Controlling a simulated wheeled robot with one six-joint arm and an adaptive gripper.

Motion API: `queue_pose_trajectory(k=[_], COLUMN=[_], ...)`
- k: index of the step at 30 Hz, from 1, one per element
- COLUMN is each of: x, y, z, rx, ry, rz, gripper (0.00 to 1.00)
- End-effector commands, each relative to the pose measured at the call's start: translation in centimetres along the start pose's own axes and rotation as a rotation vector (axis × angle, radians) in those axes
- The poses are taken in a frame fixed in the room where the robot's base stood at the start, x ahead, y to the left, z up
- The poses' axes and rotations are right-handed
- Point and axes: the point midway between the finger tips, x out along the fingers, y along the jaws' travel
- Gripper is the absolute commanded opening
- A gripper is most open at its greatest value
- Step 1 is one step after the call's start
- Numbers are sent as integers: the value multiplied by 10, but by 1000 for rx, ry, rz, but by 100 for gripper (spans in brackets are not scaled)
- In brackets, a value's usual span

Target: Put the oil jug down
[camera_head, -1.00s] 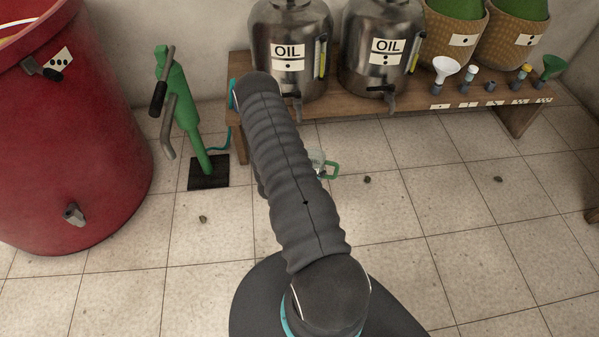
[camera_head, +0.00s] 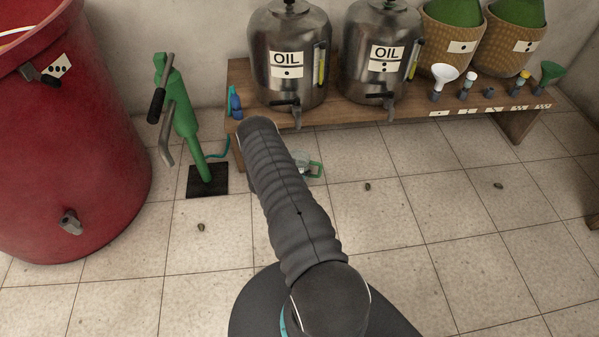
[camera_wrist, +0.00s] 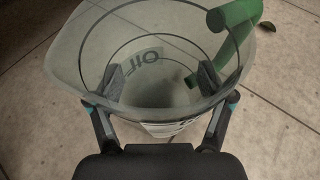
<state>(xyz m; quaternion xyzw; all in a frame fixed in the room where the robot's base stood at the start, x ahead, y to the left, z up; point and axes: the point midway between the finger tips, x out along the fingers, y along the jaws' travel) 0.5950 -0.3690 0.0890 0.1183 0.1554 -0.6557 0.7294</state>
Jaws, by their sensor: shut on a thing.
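The oil jug is a clear, round vessel with a green handle. In the wrist view the oil jug (camera_wrist: 165,120) fills the middle, seen from above through its open mouth, with an "OIL" label showing and the handle at upper right. My gripper (camera_wrist: 160,80) is shut on the jug, one finger on each side. In the head view only part of the jug (camera_head: 305,160) and its handle show beside my arm, low before the bench. My gripper is hidden behind my arm there. I cannot tell whether the jug's base touches the floor.
A wooden bench (camera_head: 350,118) holds two steel OIL tanks (camera_head: 288,85) (camera_head: 380,70), woven baskets (camera_head: 452,40), funnels and small bottles. A green hand pump (camera_head: 182,115) and a red barrel (camera_head: 75,140) stand left.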

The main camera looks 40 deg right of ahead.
Motion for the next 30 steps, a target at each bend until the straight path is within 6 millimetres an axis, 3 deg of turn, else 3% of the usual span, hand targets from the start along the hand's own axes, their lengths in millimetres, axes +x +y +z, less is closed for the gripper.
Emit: queue_pose_trajectory(k=[5,20,21,22,30], x=[8,11,10,10,10], y=[0,1,0,0,0], z=[-20,-26,-25,-25,-25], rx=[0,1,1,1,1], ry=[0,-1,-1,0,0], rz=[0,0,0,0,0], gripper=[42,42,89,97,100])
